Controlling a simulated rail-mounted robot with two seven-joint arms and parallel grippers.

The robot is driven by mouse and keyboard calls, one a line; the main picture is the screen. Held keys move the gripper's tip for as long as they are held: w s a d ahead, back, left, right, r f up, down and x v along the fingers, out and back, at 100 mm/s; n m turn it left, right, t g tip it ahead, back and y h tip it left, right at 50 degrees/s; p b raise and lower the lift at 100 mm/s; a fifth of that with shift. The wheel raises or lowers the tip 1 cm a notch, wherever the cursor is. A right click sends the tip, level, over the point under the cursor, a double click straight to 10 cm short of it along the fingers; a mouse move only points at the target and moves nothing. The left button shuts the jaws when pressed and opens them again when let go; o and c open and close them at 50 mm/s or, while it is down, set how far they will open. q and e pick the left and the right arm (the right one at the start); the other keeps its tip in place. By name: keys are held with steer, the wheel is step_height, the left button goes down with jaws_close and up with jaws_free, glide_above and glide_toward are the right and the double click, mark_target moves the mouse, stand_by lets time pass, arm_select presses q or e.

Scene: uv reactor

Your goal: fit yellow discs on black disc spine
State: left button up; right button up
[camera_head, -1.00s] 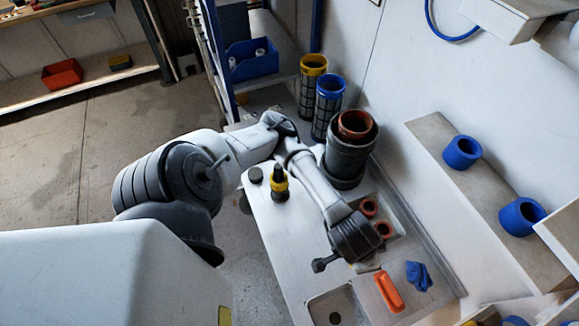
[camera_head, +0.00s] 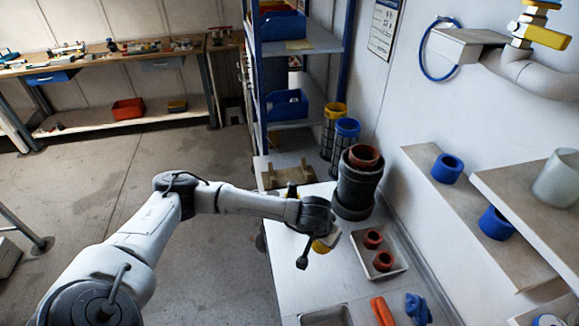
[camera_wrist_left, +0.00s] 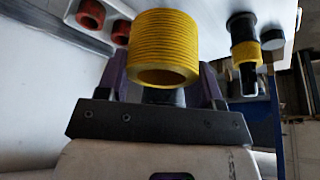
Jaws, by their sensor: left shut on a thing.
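A ribbed yellow disc stack (camera_wrist_left: 165,40) with a round hole sits between the purple fingers of my left gripper (camera_wrist_left: 163,85), which is shut on it. In the head view the yellow stack (camera_head: 325,244) shows below my left wrist, above the bench. The black disc spine (camera_wrist_left: 248,80) stands apart from it, at the right of the wrist view, with a yellow disc (camera_wrist_left: 246,52) around it. In the head view my arm hides most of the spine. My right gripper is not in view.
A tray (camera_head: 397,262) with two red-brown rings is beside the held stack. A large dark cylinder (camera_head: 357,188) stands behind it on the bench (camera_head: 300,290). A short black cap (camera_wrist_left: 273,39) is beside the spine. An orange object (camera_head: 382,311) and blue cloth (camera_head: 417,308) lie in front.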

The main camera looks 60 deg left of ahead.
arm_select(q)
steer(key=w+a+r+n+b, duration=0.1)
steer(key=a+r, duration=0.1)
steer(key=a, duration=0.6)
steer(key=w+a+r+n+y+b, duration=0.1)
steer(key=w+a+r+n, duration=0.1)
steer(key=a, duration=0.6)
steer(key=w+a+r+n+g+b, duration=0.1)
steer(key=w+a+r+n, duration=0.1)
steer(key=a, duration=0.6)
steer(key=shift+w+a+r+y, duration=0.15)
steer(key=shift+w+r+y, duration=0.05)
steer(key=shift+r+y, duration=0.2)
steer(key=shift+s+a+f+n+b, duration=0.1)
steer(key=shift+a+f+n+b, duration=0.3)
steer(key=shift+b, duration=0.4)
steer(key=shift+f+b, duration=1.5)
steer(key=shift+f, duration=0.3)
steer(key=shift+p, duration=0.45)
